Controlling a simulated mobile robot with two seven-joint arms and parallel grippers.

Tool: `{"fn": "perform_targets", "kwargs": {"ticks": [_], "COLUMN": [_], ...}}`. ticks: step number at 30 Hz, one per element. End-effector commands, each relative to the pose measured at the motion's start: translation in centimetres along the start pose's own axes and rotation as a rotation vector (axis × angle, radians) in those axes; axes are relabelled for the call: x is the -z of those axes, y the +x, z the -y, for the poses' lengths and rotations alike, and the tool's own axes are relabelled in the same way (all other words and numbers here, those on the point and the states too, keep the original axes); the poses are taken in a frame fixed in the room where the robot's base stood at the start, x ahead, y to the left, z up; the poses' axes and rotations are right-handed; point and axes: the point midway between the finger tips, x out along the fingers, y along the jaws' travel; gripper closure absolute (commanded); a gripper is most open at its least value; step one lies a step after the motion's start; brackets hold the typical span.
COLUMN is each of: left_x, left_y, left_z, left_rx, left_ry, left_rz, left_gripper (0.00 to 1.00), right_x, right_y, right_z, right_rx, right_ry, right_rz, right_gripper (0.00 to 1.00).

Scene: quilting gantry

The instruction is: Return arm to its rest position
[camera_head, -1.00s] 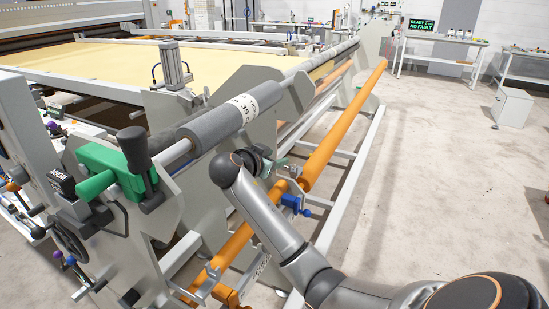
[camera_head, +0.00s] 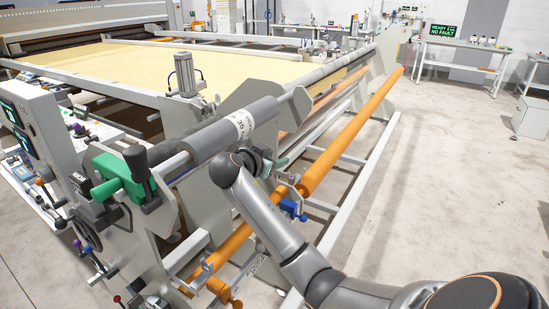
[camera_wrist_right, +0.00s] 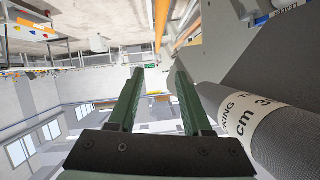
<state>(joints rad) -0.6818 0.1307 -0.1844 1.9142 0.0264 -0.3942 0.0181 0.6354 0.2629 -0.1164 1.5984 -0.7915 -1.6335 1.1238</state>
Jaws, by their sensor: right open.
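My right arm comes in from the lower right in the head view and reaches to the roller end of the quilting gantry. My right gripper (camera_head: 277,164) is partly hidden behind my own wrist, beside the grey roller (camera_head: 212,138) with a white printed band. In the right wrist view, its two green fingers (camera_wrist_right: 157,75) are apart with nothing between them. The same grey roller (camera_wrist_right: 292,135) lies close to the right of the fingers, apart from them in the picture. My left gripper is not in view.
A green clamp with a black handle (camera_head: 122,178) sits on the machine's end frame. Orange bars (camera_head: 355,130) and a blue clamp (camera_head: 291,208) lie close to my right arm. The concrete floor (camera_head: 450,170) is open to the right. A bench with a status screen stands at the back right.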

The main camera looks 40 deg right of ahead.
Motion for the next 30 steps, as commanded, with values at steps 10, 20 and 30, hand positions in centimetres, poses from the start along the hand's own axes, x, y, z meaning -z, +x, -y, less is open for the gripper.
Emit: {"fn": "perform_targets", "kwargs": {"ticks": [10, 20, 30], "left_x": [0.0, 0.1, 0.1], "left_y": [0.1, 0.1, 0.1], "left_z": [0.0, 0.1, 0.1], "left_rx": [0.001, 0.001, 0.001], "left_ry": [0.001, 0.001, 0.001], "left_rz": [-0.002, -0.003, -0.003], "left_gripper": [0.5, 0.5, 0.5], "right_x": [0.0, -5.4, -27.7], "right_y": [0.0, 0.5, -3.8], "right_z": [0.0, 0.0, -5.3], "right_rx": [0.0, 0.096, 0.592], "right_ry": [0.0, -0.169, -0.738], "right_rz": [0.0, 0.051, 0.284], "right_gripper": [0.51, 0.51, 0.51]}}
